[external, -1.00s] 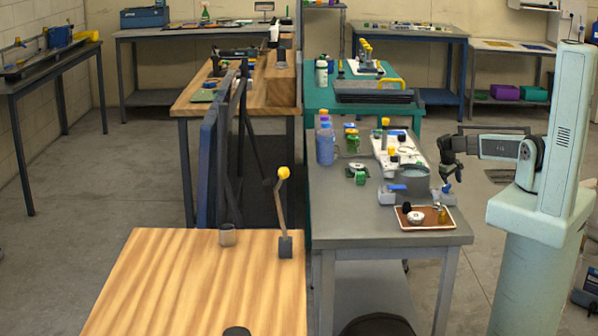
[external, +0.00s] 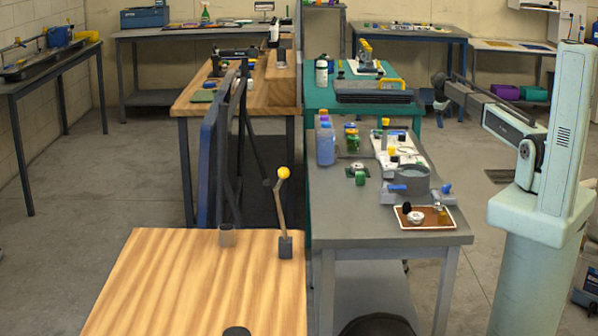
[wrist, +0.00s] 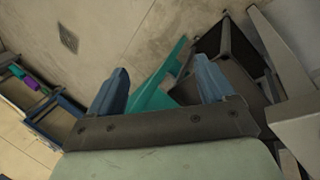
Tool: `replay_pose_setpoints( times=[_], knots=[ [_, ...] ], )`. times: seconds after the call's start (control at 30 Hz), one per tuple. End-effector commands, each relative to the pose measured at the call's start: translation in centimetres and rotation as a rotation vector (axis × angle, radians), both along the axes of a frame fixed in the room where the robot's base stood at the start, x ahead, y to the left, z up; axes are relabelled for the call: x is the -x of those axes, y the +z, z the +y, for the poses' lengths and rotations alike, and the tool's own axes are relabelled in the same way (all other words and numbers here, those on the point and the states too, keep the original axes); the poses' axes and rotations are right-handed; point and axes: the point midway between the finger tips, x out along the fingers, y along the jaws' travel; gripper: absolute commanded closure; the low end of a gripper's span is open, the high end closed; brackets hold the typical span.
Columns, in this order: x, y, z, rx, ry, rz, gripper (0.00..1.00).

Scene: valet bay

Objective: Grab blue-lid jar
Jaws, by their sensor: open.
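A cluster of jars and bottles stands at the left edge of the grey table in the external view. One blue-bodied jar (external: 325,149) is at its front, and a blue and a purple top show just behind and above it. I cannot tell which lid belongs to which body. My gripper (external: 440,104) is right of the table's far part, well away from the cluster and empty. In the wrist view my gripper (wrist: 160,87) has its two blue-grey fingers spread apart with nothing between them. No jar shows in that view.
Open floor lies right of the tables.

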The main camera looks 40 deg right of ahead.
Motion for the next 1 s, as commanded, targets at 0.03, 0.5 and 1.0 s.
replay_pose_setpoints(
  times=[0.03,0.5,1.0],
  knots=[
    [-2.0,0.7,1.9,-0.015,0.053,0.011,0.18],
    [-15.6,7.7,26.1,-0.211,0.7,0.161,0.18],
    [-19.5,13.2,44.1,-0.329,1.173,0.254,0.18]
  ],
)
